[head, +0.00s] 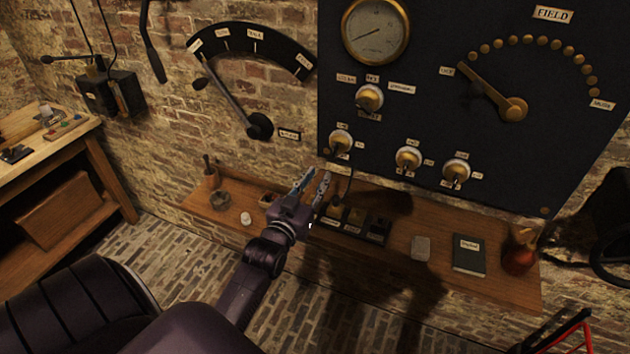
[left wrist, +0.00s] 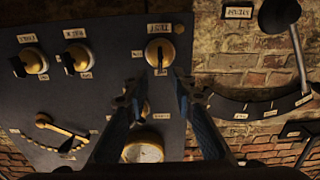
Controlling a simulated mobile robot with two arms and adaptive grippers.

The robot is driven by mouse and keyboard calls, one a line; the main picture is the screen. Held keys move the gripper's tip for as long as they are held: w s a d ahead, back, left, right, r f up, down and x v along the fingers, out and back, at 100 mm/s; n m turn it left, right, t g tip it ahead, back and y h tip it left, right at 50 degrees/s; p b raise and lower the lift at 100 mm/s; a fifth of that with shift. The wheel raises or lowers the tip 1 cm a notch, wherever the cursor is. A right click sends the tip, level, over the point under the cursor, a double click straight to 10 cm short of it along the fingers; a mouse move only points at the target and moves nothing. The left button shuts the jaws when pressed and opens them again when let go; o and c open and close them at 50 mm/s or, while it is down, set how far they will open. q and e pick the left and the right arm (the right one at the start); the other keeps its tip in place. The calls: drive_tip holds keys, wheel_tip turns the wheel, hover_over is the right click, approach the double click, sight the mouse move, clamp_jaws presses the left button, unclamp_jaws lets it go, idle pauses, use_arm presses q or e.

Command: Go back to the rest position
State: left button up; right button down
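My left gripper (head: 313,182) is in front of the shelf, just below and left of a brass knob (head: 341,141) on the dark panel. Its two fingers are apart with nothing between them. In the left wrist view, which looks upside down, the open left gripper (left wrist: 158,98) points at the panel. A brass knob (left wrist: 160,52) shows beyond the gap between the fingertips, apart from them. My right gripper is in neither view.
The dark panel (head: 440,50) carries a round gauge (head: 376,32), several knobs and a FIELD lever (head: 490,92). The wooden shelf (head: 400,272) below holds a dark tray, a book (head: 469,254) and a red-brown flask (head: 519,259). A wall lever (head: 230,98) is at left.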

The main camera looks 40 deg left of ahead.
use_arm(q)
drive_tip(key=shift+s+d, duration=0.1)
drive_tip(key=shift+s, duration=0.35)
